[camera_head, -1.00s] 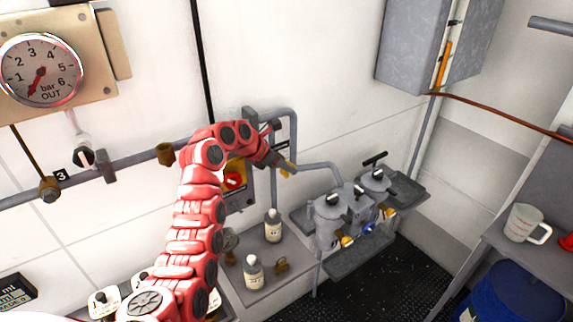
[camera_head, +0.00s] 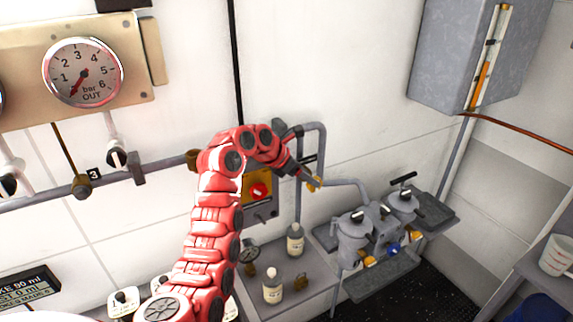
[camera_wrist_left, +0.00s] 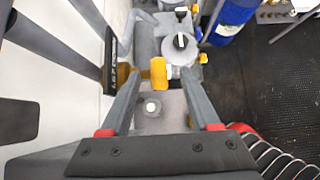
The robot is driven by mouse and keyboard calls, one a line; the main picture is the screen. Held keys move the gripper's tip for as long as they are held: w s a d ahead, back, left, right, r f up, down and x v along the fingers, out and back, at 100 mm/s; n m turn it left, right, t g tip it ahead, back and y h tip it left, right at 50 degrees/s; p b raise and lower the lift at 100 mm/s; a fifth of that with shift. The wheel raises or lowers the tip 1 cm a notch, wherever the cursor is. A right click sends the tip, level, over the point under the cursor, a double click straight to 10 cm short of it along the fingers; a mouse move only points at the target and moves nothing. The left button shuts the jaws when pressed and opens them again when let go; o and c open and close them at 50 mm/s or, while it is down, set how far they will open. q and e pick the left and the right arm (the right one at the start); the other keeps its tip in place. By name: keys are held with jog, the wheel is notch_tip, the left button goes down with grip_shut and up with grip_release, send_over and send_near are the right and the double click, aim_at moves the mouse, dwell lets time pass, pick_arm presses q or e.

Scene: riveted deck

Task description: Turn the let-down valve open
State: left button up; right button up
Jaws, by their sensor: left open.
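The let-down valve shows as a yellow lever (camera_head: 314,184) on the grey wall pipework in the head view, just past my left gripper (camera_head: 305,175). In the left wrist view the yellow lever (camera_wrist_left: 140,83) reaches in from the left, with its broad end between the fingertips. A black tag with white lettering (camera_wrist_left: 110,62), too small to read surely, sits by its left end. My left gripper (camera_wrist_left: 160,75) is open, its fingers on both sides of the lever's end. No grip on it shows. My right gripper is in neither view.
Grey canisters with black knobs (camera_head: 353,228) stand right of the lever. Small bottles (camera_head: 272,287) stand on a grey shelf below. A yellow panel with a red knob (camera_head: 258,190) is behind my left arm. A pressure gauge (camera_head: 83,72) hangs at upper left.

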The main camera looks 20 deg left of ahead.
pick_arm(q)
jog(key=b+v, duration=0.3)
jog(key=v, duration=1.1)
jog(key=shift+s+a+r, duration=0.1)
